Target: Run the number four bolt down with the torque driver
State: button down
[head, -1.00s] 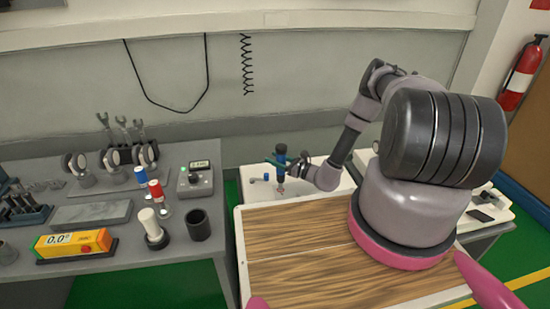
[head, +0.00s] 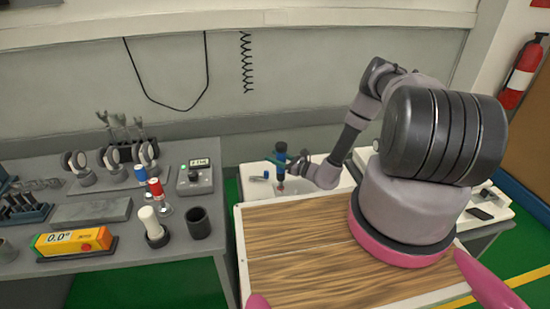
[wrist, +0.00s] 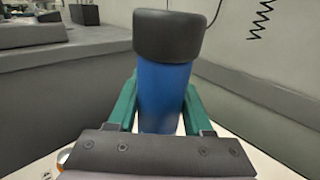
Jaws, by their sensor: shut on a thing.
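The torque driver is upright, with a blue body and a black cap; it shows in the head view (head: 281,148) and large in the wrist view (wrist: 165,95). My gripper (head: 284,160) is shut on it, with green fingers on both sides of the blue body; they also show in the wrist view (wrist: 160,105). The driver's lower end points down at the white surface (head: 250,189) beyond the wooden top. The number four bolt cannot be made out, and I cannot tell whether the tip touches anything.
A small blue item (head: 266,175) lies left of the driver. The grey bench (head: 120,235) at left carries a small meter (head: 195,178), a black cup (head: 199,223), red and blue capped bottles and a yellow gauge (head: 72,243). The wooden top (head: 300,245) in front is clear.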

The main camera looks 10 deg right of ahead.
jog(key=shift+s+f, duration=0.1)
jog(key=shift+f, duration=0.4)
dwell(1.9)
notch_tip(320, 180, up, 6)
dwell(0.8)
jog(key=shift+r, duration=0.1)
